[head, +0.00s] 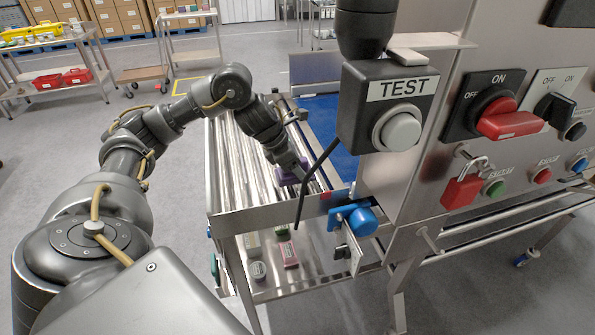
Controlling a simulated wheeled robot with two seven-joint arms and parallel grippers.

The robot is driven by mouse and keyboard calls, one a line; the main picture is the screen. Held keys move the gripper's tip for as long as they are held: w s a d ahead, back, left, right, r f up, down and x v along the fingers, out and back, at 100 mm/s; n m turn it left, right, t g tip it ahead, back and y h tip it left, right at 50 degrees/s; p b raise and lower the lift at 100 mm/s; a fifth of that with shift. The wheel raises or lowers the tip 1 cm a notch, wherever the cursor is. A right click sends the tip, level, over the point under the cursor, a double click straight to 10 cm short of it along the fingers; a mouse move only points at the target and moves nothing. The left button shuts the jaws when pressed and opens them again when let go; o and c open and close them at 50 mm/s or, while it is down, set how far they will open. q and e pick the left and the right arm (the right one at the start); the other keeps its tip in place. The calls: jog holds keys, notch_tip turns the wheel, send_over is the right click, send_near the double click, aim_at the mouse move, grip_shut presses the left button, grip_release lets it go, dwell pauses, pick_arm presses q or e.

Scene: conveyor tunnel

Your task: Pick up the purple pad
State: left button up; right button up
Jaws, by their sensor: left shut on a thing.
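The purple pad (286,176) lies low over the metal rollers, at the tip of my left gripper (295,170). The left gripper is shut on the pad, and its fingers cover part of it. I cannot tell whether the pad still touches the rollers. My left arm reaches in from the left and bends down over the conveyor.
The roller conveyor (228,168) has a raised metal front edge and a blue belt (335,135) beside it. A TEST button box (385,105) hangs close on the right, before the steel control cabinet (440,190). Several small items, including a pink block (289,255), lie on the lower shelf.

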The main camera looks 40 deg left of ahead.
pick_arm(q)
notch_tip(320, 180, up, 8)
jog(key=shift+f+p, duration=0.1)
jog(key=shift+p, duration=0.7)
jog(key=o, duration=0.5)
jog(key=shift+c, duration=0.2)
jog(key=c, duration=0.6)
